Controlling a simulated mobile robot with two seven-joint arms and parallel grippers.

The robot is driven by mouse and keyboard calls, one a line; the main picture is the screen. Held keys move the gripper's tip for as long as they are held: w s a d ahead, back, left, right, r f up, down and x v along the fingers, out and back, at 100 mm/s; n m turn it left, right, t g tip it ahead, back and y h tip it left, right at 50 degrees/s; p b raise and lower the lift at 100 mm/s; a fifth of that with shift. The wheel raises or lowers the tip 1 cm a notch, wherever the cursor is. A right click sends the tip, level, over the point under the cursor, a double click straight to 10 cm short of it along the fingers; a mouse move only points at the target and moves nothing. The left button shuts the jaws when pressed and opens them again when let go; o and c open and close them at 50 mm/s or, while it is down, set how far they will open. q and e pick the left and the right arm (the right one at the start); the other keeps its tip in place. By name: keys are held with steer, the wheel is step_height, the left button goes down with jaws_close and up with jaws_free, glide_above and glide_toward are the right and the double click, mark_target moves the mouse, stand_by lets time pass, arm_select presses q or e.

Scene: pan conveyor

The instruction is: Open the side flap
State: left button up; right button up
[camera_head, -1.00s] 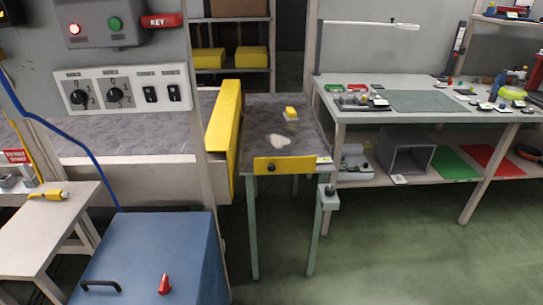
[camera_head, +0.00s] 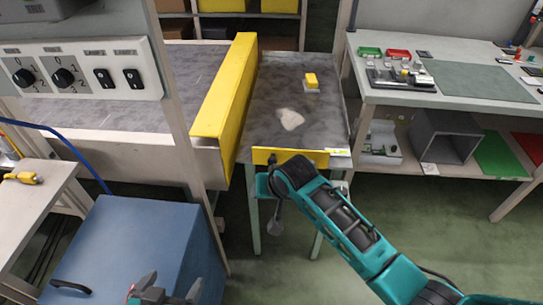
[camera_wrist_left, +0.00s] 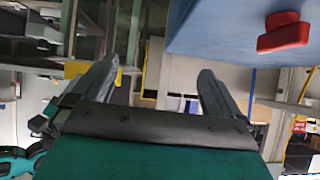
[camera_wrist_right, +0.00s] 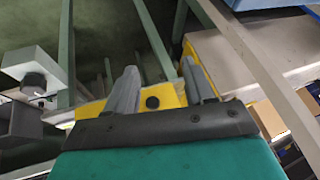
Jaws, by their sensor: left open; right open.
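A yellow panel (camera_head: 318,158), which looks like the flap, stands upright along the front edge of the grey conveyor end table. My right arm crosses in front of it in the head view and hides its black knob. In the right wrist view the yellow panel (camera_wrist_right: 172,92) and its black knob (camera_wrist_right: 152,102) show between the fingers of my right gripper (camera_wrist_right: 160,72). That gripper is open; I cannot tell if it touches the panel. My left gripper (camera_head: 170,287) is open and empty low in the head view, beside the blue box; it also shows in the left wrist view (camera_wrist_left: 155,85).
A long yellow guard (camera_head: 225,90) stands along the table's left side. The table holds a pale patch (camera_head: 291,120) and a small yellow-topped object (camera_head: 311,82). The blue box (camera_head: 130,245) is at lower left; its red handle (camera_wrist_left: 283,35) shows in the left wrist view. A workbench (camera_head: 440,85) stands right.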

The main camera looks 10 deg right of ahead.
steer(key=w+r+h, duration=0.1)
steer(key=w+r, duration=0.3)
steer(key=r, duration=0.2)
steer(key=m+g+h+p, duration=0.1)
steer(key=m+h, duration=0.1)
glide_toward(272, 160)
steer(key=b+x, duration=0.3)
steer(key=x, duration=0.4)
steer(key=shift+w+a+f, duration=0.1)
steer(key=shift+w+f, duration=0.05)
steer(key=shift+f, duration=0.2)
steer(key=shift+w+f, duration=0.3)
steer(key=shift+f, duration=0.35)
jaws_close()
